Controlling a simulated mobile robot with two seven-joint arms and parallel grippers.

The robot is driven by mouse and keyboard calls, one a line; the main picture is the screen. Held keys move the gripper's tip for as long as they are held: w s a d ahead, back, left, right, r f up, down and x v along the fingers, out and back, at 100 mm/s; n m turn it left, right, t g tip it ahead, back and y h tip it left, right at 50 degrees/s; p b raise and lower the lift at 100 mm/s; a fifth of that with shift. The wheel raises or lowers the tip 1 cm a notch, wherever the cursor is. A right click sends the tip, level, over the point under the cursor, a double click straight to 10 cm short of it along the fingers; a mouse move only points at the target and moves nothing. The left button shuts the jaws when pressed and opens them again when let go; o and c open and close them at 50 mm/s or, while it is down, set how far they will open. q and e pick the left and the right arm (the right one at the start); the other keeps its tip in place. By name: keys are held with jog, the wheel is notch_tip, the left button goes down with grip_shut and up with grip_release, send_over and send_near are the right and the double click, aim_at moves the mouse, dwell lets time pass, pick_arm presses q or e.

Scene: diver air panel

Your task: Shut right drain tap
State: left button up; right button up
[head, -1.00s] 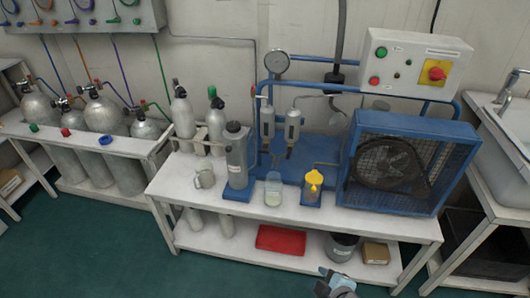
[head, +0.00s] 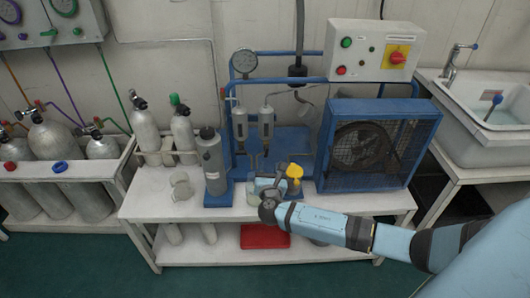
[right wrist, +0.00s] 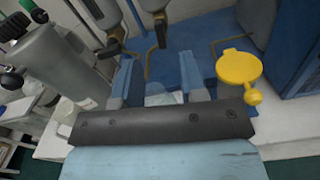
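Two clear-and-grey separator bowls hang at the blue compressor frame in the head view. The right bowl (head: 266,122) has a dark drain tap (right wrist: 160,32) under it, seen at the top of the right wrist view. The left bowl (head: 240,124) hangs beside it, with its own drain tap (right wrist: 113,46). I cannot tell the tap's handle position. My right gripper (head: 268,182) is over the front of the bench, below and in front of the taps. In the right wrist view its two fingers (right wrist: 161,82) are apart with nothing gripped. My left gripper is out of view.
A yellow-topped container (right wrist: 240,68) is close on the right. A grey cylinder (head: 211,163) stands left, and the caged fan (head: 365,148) right. A sink (head: 500,130) is at far right.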

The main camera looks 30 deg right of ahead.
aim_at(267, 151)
jog(key=b+x, duration=0.1)
jog(key=x, duration=0.8)
jog(key=shift+w+a, duration=0.1)
grip_shut()
